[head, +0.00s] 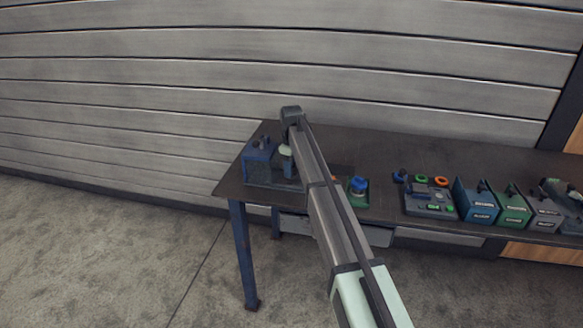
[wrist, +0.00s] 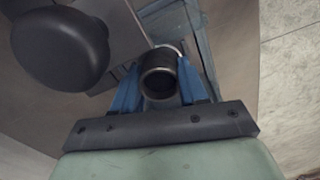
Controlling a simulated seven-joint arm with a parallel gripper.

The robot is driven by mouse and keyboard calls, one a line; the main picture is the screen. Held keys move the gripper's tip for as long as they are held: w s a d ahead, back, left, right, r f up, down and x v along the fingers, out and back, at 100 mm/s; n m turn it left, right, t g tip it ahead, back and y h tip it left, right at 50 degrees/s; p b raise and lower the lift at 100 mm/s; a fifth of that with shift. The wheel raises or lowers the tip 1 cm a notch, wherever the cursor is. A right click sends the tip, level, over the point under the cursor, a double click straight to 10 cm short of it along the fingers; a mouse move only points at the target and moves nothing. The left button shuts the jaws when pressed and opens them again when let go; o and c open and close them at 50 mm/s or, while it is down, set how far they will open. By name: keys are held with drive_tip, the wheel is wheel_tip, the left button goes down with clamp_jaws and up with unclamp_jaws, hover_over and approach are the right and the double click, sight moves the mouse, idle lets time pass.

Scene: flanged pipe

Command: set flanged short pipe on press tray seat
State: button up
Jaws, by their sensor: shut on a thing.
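The flanged short pipe (wrist: 160,84) shows in the wrist view as a dark, hollow cylinder with a paler band behind its rim. My gripper (wrist: 158,76) is shut on it, one blue finger on each side. In the head view my gripper (head: 287,163) is small and partly hidden by my arm, above the left end of the table. The press tray (head: 264,180) is a low dark tray beside a blue block (head: 259,150) there. In the wrist view a blue-grey frame edge (wrist: 198,38) lies beyond the pipe. I cannot make out the seat or whether the pipe touches it.
A large black knob (wrist: 60,48) stands close to the gripper's left in the wrist view. On the table (head: 400,150), a green holder with a blue part (head: 358,190), a panel with coloured rings (head: 430,197) and several boxes stand to the right. The table's left edge is near.

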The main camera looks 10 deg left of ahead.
drive_tip(key=shift+f, duration=0.5)
idle(0.4)
drive_tip(key=o, duration=1.6)
drive_tip(key=shift+r, duration=0.1)
drive_tip(key=shift+r, duration=3.45)
